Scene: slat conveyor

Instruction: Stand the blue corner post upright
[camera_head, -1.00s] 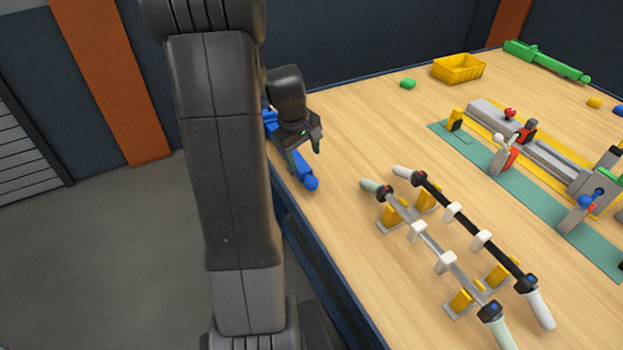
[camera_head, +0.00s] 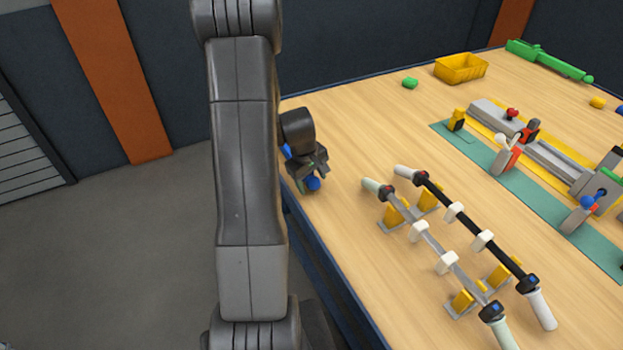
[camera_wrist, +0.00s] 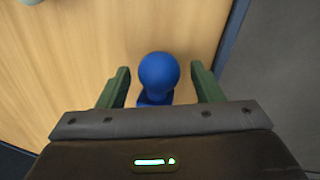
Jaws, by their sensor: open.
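The blue corner post lies on the wooden table near its left edge. In the head view its rounded end (camera_head: 313,183) shows just beyond my gripper (camera_head: 309,182), and a small blue patch shows to the left; my arm and gripper hide the rest. In the wrist view the blue ball end (camera_wrist: 158,72) sits between the two green fingers of my gripper (camera_wrist: 160,80). The jaws are open, with a gap visible on both sides of the ball. Most of the post is hidden under the gripper body.
The table edge (camera_wrist: 233,35) runs close beside the gripper, with floor beyond. Two long rods on yellow stands (camera_head: 440,225) lie to the right. Bare tabletop lies between.

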